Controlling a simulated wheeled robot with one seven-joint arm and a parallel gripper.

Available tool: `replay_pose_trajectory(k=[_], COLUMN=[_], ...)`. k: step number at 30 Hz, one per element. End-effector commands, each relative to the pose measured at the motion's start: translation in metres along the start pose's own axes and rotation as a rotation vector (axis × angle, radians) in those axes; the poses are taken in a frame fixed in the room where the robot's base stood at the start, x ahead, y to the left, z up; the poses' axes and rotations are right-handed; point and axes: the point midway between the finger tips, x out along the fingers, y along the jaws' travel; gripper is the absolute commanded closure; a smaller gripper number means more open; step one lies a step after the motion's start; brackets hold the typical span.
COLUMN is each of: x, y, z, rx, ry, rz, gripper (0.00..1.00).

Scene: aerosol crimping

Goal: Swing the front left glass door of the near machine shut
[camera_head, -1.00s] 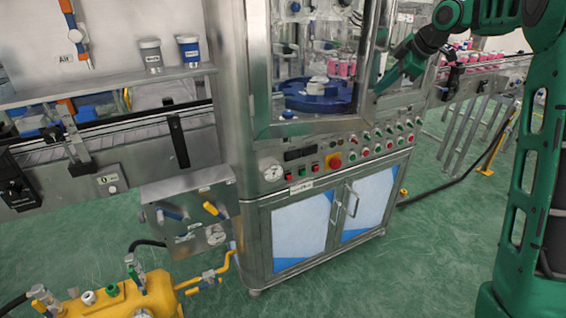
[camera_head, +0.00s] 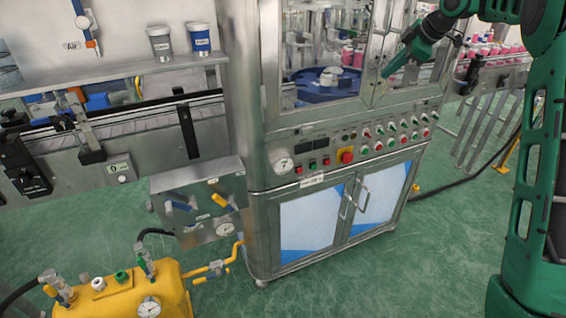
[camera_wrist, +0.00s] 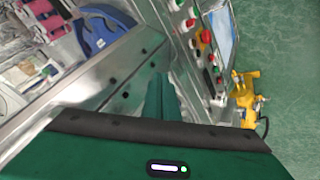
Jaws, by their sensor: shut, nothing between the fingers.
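The near machine is a steel cabinet with glass doors above a button panel (camera_head: 340,150). Its front left glass door (camera_head: 322,112), with a wide steel frame, looks flush or nearly flush with the machine's front; a small gap cannot be ruled out. My gripper (camera_head: 385,74) is shut and empty, its tip at the seam by that door's right edge. I cannot tell if it touches the frame. In the wrist view the shut fingers (camera_wrist: 159,82) point along a steel door frame (camera_wrist: 135,70). Behind the glass is a blue turntable (camera_head: 318,85).
The front right glass door (camera_head: 408,96) is beside the seam. Below are cupboard doors with handles (camera_head: 347,205). A conveyor (camera_head: 130,135) runs at left, with a yellow tank (camera_head: 120,298) on the floor. Pink-capped cans (camera_head: 490,50) stand at right. Green floor in front is clear.

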Motion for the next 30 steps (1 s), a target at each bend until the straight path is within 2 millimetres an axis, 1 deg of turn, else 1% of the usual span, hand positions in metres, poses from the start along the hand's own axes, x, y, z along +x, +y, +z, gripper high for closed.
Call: replay_pose_trajectory(k=[8,15,24,30], x=[-0.003,-0.015,-0.064,-0.091], y=[-0.003,-0.019,-0.003,0.005], z=[0.0,0.01,0.021,0.026], rx=[-0.001,-0.006,-0.006,-0.006], ry=[0.001,0.005,0.002,0.003], rz=[0.0,-0.004,0.0,-0.002], gripper=[1.0,1.0,1.0,1.0])
